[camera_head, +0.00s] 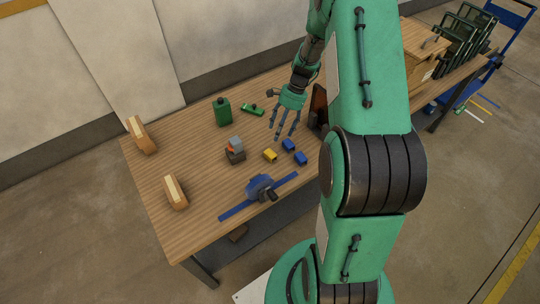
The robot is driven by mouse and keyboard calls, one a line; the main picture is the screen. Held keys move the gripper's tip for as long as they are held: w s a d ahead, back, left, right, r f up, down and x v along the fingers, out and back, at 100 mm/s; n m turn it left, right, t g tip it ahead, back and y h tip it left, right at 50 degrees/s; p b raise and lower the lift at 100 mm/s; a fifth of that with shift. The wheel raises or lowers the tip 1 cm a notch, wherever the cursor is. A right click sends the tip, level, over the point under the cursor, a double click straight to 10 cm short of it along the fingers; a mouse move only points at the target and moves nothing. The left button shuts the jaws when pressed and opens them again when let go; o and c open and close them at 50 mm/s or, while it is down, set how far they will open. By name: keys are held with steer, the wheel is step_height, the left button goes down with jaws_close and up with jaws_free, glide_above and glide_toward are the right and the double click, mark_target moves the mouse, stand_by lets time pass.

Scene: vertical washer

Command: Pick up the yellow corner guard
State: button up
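The yellow corner guard (270,155) is a small yellow block lying on the wooden table (190,215), near the middle of the picture. My gripper (285,130) hangs above the table, up and slightly right of the yellow piece, with its fingers pointing down. The fingers are spread apart and nothing shows between them. The gripper is apart from the yellow piece, and its exact height above the table is hard to tell.
Blue blocks (289,145) lie right of the yellow piece. A grey and dark block stack (235,150) is left. A blue clamp-like tool (260,188) lies in front. A green canister (222,111) and green item (252,109) are behind. Wooden blocks (140,135) stand left.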

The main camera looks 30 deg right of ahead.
glide_above(270, 153)
steer(key=d, duration=0.3)
step_height(270, 153, down, 6)
steer(key=shift+a+b, duration=0.15)
steer(key=shift+b, duration=0.15)
steer(key=shift+b+x, duration=0.5)
steer(key=shift+x, duration=2.1)
steer(key=shift+w, duration=0.15)
steer(key=c, duration=1.1)
